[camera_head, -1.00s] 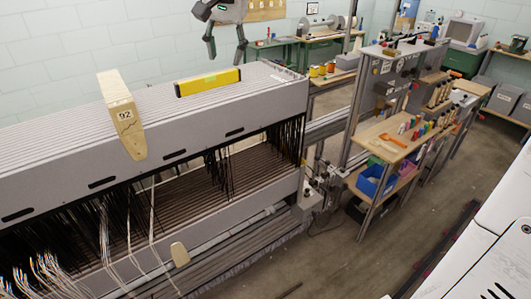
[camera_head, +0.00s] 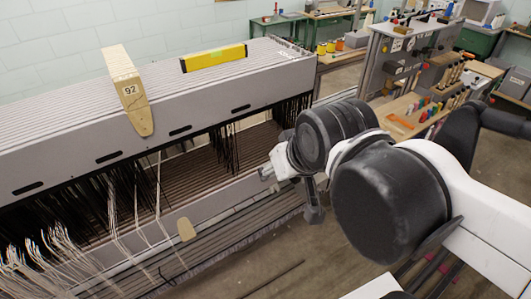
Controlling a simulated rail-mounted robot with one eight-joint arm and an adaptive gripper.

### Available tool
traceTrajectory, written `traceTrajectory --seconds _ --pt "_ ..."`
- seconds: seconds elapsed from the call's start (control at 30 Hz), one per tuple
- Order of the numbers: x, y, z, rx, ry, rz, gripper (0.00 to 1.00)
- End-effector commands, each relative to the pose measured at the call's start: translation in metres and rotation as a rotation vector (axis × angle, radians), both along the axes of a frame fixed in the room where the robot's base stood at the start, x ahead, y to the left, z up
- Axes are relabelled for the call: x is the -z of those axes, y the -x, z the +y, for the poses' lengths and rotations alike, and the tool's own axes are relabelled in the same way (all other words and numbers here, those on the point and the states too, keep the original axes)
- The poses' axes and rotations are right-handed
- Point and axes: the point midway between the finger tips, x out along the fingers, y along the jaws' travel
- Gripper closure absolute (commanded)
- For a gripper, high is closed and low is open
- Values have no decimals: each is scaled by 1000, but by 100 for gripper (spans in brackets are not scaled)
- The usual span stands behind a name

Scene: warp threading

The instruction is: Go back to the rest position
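My gripper (camera_head: 290,190) is at the middle right, in front of the loom's right end and seen past my arm's black joints. It is partly hidden by my arm, and its finger opening cannot be made out. I see nothing clearly held in it. The grey loom frame (camera_head: 70,163) fills the left half, with black heddles and white warp threads (camera_head: 115,215) hanging below. A wooden piece marked 92 (camera_head: 130,92) lies across its top beam. A yellow level (camera_head: 213,57) lies on top behind it.
A small wooden tab (camera_head: 186,229) is at the loom's lower front. A workbench with an orange tool (camera_head: 400,120) and several handled tools stands at the right, partly hidden by my arm. Open floor (camera_head: 300,255) lies in front of the loom.

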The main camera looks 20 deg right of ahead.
Motion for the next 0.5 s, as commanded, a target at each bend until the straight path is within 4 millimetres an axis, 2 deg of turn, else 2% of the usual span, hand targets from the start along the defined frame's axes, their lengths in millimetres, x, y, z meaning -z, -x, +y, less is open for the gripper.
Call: traceTrajectory --seconds 0.37,0.5 --pt "4 2 0 -6 4 -4 63" --pt "14 2 0 -6 4 -3 63"
